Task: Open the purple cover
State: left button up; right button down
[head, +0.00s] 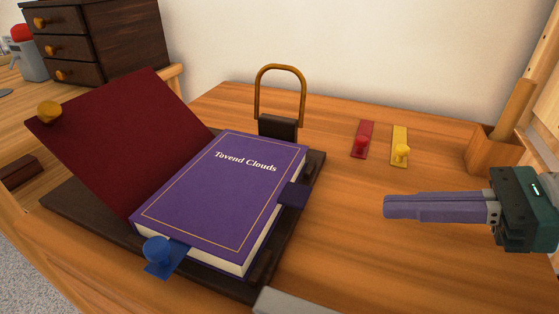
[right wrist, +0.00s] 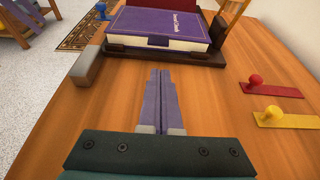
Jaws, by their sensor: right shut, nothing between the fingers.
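The purple cover (head: 225,190) belongs to a thick book titled "Tovend Clouds" and lies closed over its pages. The book rests in a dark holder (head: 90,218). A purple tab (head: 293,193) sticks out on the book's right side. A blue bookmark with a knob (head: 158,252) sticks out at its front edge. In the right wrist view the purple cover (right wrist: 160,22) is ahead of the fingers. My right gripper (head: 388,207) is shut and empty, to the right of the book and apart from it. In the right wrist view its purple fingers (right wrist: 160,75) are together. My left gripper is out of view.
A dark red panel with a brass knob (head: 120,130) stands tilted open at the book's left. Behind the book is a brass loop on a black block (head: 278,128). Red (head: 362,140) and yellow (head: 400,148) knobbed strips lie at the back right. A wooden box (head: 492,150) stands far right. A grey block (head: 285,302) is in front.

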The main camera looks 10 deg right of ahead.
aim_at(322, 226)
jog(key=b+x, duration=0.2)
jog(key=x, duration=0.8)
jog(key=shift+f, duration=0.1)
